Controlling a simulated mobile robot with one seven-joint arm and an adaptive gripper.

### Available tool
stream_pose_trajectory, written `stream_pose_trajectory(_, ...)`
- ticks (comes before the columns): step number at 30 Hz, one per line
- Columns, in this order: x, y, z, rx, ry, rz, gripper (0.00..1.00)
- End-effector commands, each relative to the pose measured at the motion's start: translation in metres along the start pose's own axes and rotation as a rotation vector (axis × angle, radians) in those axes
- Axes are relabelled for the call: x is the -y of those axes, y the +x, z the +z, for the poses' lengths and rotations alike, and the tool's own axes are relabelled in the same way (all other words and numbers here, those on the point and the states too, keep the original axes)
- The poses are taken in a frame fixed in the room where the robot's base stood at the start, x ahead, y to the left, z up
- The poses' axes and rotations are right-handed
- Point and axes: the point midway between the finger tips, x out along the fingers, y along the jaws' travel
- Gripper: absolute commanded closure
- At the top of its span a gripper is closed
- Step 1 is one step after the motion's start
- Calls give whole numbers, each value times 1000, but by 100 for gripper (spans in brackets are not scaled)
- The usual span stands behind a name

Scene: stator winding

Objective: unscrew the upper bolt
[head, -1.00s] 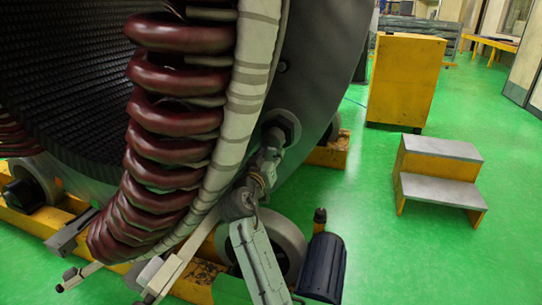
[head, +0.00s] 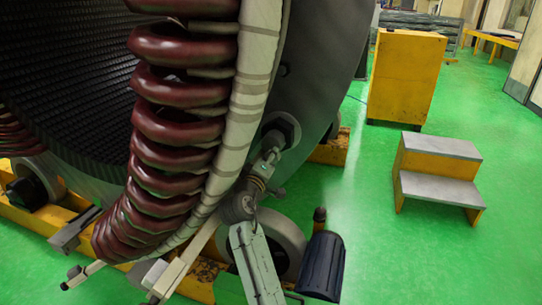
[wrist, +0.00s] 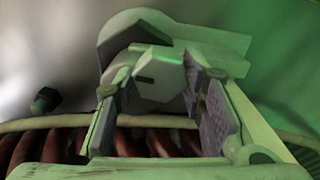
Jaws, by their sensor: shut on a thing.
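The upper bolt (wrist: 158,78) is a pale, hex-sided head on a wide round collar on the dark stator face. It shows in the wrist view between my two fingers, and the fingers partly hide its sides. In the head view the round bolt end (head: 284,128) stands at the right side of the winding. My gripper (wrist: 160,95) is shut on this bolt. In the head view my gripper (head: 270,157) reaches up to the bolt from below, and its fingertips are too small to make out there.
Dark red coils (head: 178,130) and a pale wrapped band (head: 252,75) run close to the left of my gripper. A smaller dark bolt (wrist: 45,100) shows at the left in the wrist view. Yellow steps (head: 437,170) and a yellow cabinet (head: 406,75) stand at right on open green floor.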

Motion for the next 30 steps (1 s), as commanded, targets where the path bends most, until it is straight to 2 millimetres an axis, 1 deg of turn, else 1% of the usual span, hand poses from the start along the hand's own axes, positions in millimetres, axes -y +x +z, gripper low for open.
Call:
stream_pose_trajectory(9, 0, 0, 0, 0, -104, -1, 91)
stream_pose_trajectory(24, 1, 0, 0, 0, -122, 0, 91)
stream_pose_trajectory(25, 1, 0, 0, 0, -122, 0, 62)
stream_pose_trajectory(30, 1, 0, 0, 0, -121, 0, 51)
